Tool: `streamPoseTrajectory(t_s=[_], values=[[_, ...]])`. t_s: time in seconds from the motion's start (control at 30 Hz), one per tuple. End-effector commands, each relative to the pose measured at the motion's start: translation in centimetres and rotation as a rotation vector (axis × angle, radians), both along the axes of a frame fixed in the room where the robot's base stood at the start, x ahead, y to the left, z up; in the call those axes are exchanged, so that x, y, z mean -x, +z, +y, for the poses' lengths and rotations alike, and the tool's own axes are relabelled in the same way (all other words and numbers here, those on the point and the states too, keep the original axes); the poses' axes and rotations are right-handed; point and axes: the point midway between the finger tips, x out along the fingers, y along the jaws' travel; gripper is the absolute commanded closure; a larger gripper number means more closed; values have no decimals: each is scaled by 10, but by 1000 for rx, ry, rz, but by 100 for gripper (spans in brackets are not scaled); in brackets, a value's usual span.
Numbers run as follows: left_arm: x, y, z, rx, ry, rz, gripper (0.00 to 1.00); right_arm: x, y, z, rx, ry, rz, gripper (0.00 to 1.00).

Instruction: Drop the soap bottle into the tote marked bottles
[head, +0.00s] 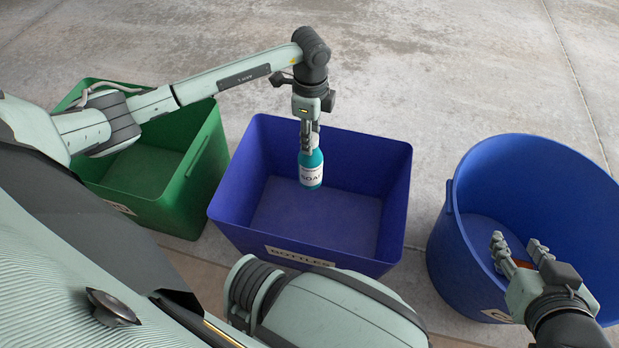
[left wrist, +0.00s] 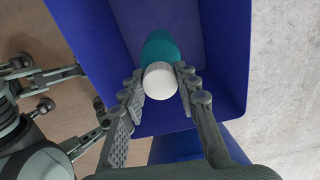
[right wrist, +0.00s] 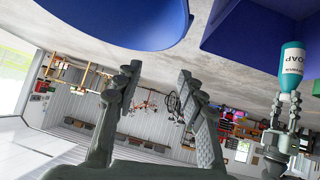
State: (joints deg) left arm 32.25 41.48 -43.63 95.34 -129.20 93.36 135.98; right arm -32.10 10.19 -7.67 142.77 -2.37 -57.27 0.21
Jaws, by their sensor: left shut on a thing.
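The teal soap bottle (head: 311,172) has a white label reading SOAP and hangs upright over the blue tote marked BOTTLES (head: 232,200). My left gripper (head: 309,145) is shut on the bottle near its top. In the left wrist view the bottle (left wrist: 159,47) shows its white cap (left wrist: 160,84) between the fingers, with the tote's inside beyond it. The bottle also shows at the right of the right wrist view (right wrist: 292,62). My right gripper (head: 522,257) is open and empty, above the near side of the round blue bin.
A green tote (head: 200,185) stands left of the blue tote, under my left arm. A round blue bin (head: 540,165) stands to the right; its label is partly hidden by my right gripper. Bare concrete floor (head: 440,70) lies behind them.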

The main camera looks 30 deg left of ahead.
Motion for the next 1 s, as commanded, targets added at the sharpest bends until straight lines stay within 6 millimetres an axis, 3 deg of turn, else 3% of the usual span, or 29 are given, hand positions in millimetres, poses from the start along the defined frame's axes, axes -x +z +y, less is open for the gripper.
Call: streamPoseTrajectory(t_s=[0.5,1.0], values=[[0,-17,0,0,-1,0,95,-29,54,47,-124,83,-308,60],[0,-32,0,0,-1,0,95,-35,120,83,-260,147,-613,60]])
